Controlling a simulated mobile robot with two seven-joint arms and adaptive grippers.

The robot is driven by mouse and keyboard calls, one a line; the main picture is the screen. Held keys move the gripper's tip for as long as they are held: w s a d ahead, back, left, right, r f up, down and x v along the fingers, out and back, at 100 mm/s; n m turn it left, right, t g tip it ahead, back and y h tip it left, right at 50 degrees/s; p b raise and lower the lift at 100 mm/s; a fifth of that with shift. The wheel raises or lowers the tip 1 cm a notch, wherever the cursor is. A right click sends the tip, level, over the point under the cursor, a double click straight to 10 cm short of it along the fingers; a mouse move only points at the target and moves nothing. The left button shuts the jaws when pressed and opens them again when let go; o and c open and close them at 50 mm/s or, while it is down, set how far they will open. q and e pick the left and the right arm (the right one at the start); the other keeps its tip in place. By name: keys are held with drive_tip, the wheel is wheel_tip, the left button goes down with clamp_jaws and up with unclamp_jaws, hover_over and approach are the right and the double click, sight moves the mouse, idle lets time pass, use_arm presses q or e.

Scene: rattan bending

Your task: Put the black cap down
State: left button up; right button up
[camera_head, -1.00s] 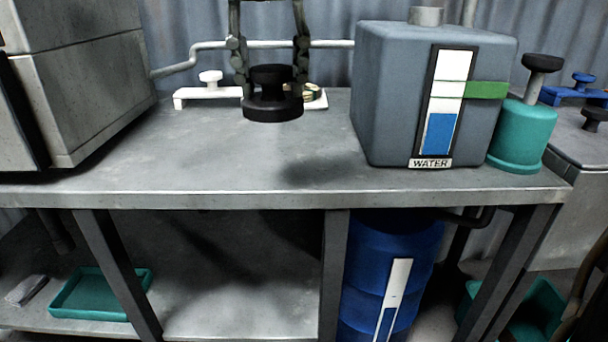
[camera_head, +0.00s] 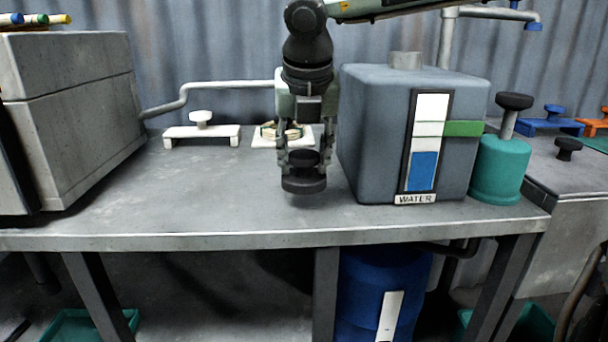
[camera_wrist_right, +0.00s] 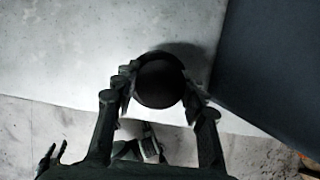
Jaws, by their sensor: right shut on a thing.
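The black cap (camera_head: 303,184) is a dark round disc with a knob on top. My right gripper (camera_head: 304,160) points down and is shut on the cap's knob. The cap is upright at or just above the metal table top (camera_head: 190,205), left of the water tank; I cannot tell whether it touches. In the right wrist view the cap (camera_wrist_right: 160,82) sits between the two fingers of the gripper (camera_wrist_right: 158,95), with a shadow beside it on the table.
The grey water tank (camera_head: 370,140) stands close on the right. A white stand (camera_head: 201,135) and a white plate with coiled pieces (camera_head: 282,134) are behind. A concrete box (camera_head: 75,120) is at left. The front middle of the table is clear.

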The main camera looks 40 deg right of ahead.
sight(304, 176)
wheel_tip(304, 176, down, 3)
drive_tip(key=shift+r, duration=0.1)
use_arm(q)
drive_tip(key=shift+f, duration=0.6)
use_arm(e)
drive_tip(key=shift+f, duration=0.4)
use_arm(q)
drive_tip(key=shift+r, duration=0.1)
use_arm(e)
drive_tip(key=shift+f, duration=0.1)
drive_tip(key=o, duration=1.2)
drive_tip(key=shift+c, duration=0.2)
use_arm(q)
drive_tip(key=shift+s+r, duration=0.15)
drive_tip(key=shift+r, duration=0.5)
